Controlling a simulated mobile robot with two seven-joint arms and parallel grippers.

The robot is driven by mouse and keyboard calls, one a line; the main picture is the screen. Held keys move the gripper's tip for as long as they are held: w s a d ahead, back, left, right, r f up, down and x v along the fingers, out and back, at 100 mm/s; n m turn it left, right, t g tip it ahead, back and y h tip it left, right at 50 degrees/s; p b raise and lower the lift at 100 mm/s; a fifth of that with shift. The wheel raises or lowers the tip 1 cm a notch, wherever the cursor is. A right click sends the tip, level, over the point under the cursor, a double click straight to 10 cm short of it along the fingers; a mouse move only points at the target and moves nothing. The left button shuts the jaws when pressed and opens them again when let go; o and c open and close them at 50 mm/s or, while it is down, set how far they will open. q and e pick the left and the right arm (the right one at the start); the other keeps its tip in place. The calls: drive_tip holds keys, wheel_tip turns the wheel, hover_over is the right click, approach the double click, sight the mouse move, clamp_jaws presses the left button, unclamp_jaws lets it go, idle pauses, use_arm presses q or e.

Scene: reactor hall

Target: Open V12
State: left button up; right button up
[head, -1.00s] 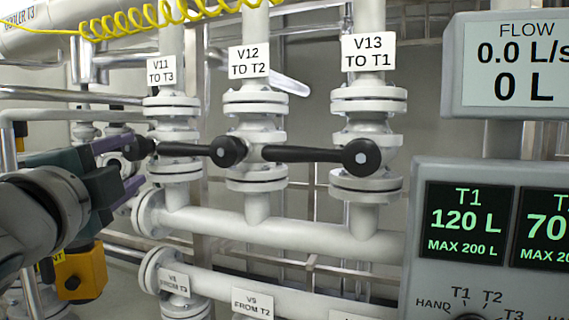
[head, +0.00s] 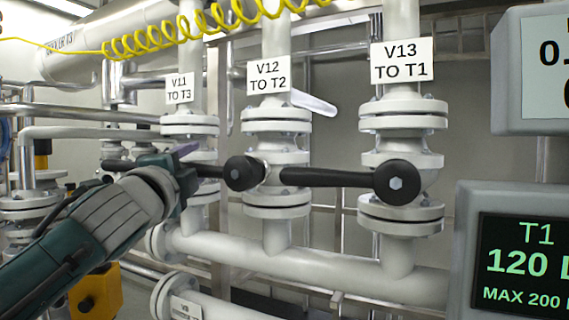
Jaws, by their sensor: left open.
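Valve V12 (head: 276,156) sits on the middle upright white pipe under the sign "V12 TO T2" (head: 268,77). Its black handle (head: 212,171) has a round hub in front of the valve and points left, roughly level, across the pipe. My left gripper (head: 188,152) is open at the left end of this handle, in front of V11's pipe. Its purple fingers are mostly hidden behind its own body, and I cannot tell whether the handle's end lies between them or touches them. My right gripper is not in view.
V13's black handle (head: 330,178) also points left, its tip close to V12's hub. V11 (head: 190,125) stands behind my left gripper. A horizontal white pipe (head: 330,265) runs below. A display panel (head: 470,250) stands at the right. A yellow coiled hose (head: 200,25) hangs above.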

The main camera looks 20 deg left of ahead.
use_arm(q)
drive_tip(key=shift+w, duration=0.2)
clamp_jaws()
idle(0.4)
idle(1.0)
